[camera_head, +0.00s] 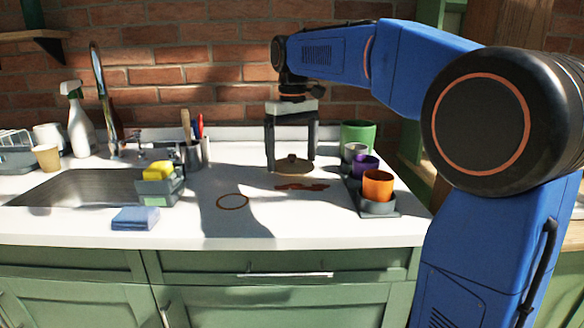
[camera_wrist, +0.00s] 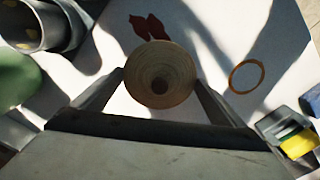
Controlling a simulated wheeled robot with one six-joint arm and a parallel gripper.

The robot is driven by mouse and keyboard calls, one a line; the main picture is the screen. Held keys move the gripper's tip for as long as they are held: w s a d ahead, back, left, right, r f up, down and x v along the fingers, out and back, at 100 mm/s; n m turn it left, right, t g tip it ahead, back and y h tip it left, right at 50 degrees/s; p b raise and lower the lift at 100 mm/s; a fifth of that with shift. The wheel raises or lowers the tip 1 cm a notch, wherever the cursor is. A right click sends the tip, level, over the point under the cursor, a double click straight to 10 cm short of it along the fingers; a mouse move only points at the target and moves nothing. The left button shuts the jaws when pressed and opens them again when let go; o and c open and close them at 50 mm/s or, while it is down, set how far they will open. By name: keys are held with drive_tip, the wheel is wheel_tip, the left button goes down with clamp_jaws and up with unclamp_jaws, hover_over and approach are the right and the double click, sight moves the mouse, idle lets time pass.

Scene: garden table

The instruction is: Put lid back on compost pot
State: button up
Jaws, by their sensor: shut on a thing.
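The round, light-brown lid (camera_head: 293,166) with a small dark knob is between the fingers of my gripper (camera_head: 291,169), low over the counter behind the reddish patches. In the wrist view the lid (camera_wrist: 160,80) shows from above, its knob in the middle and a finger of my gripper (camera_wrist: 158,80) at each side. My gripper is shut on the lid by its rim. I cannot tell whether the lid touches the counter. A green pot (camera_head: 358,134), likely the compost pot, stands at the back right; its inside is hidden. Part of it shows at the wrist view's left edge (camera_wrist: 14,82).
A grey tray (camera_head: 380,212) with orange, purple and grey cups stands right, in front of the green pot. Reddish leaf-like pieces (camera_head: 302,186) and an orange-brown ring (camera_head: 232,201) lie on the counter. The sink (camera_head: 75,190), sponge holder (camera_head: 160,190) and blue cloth (camera_head: 135,218) are left.

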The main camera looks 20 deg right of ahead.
sight(292, 160)
drive_tip(key=shift+f, duration=1.65)
drive_tip(key=shift+f, duration=0.1)
drive_tip(key=o, duration=0.8)
drive_tip(key=shift+c, duration=0.2)
